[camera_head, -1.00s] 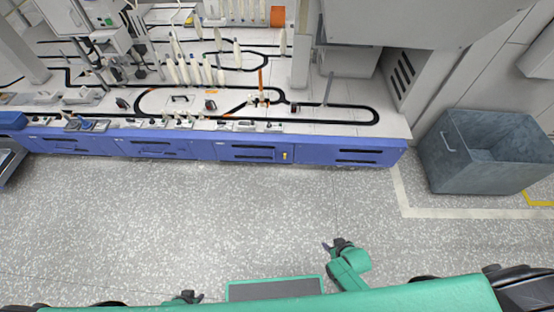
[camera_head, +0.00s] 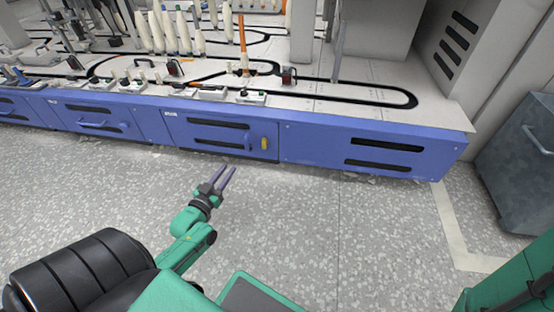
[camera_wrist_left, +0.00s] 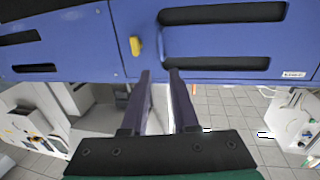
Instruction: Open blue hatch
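The blue hatch (camera_head: 225,135) is a front panel of the long blue bench base, with two dark slots and a yellow latch (camera_head: 264,143) near its right edge. It looks closed. In the left wrist view the hatch (camera_wrist_left: 220,38) fills the upper right, and the latch (camera_wrist_left: 135,46) stands upright to the left of the slots. My left gripper (camera_head: 226,171) is open and empty in front of the hatch, below and left of the latch. In the wrist view its two dark fingers (camera_wrist_left: 159,73) are apart, with tips near the panel's edge. My right gripper is out of view.
The white bench top (camera_head: 330,92) carries a black track, white bobbins (camera_head: 155,32) and small devices. A grey bin (camera_head: 520,165) stands on the right. The speckled floor (camera_head: 330,225) before the bench is clear.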

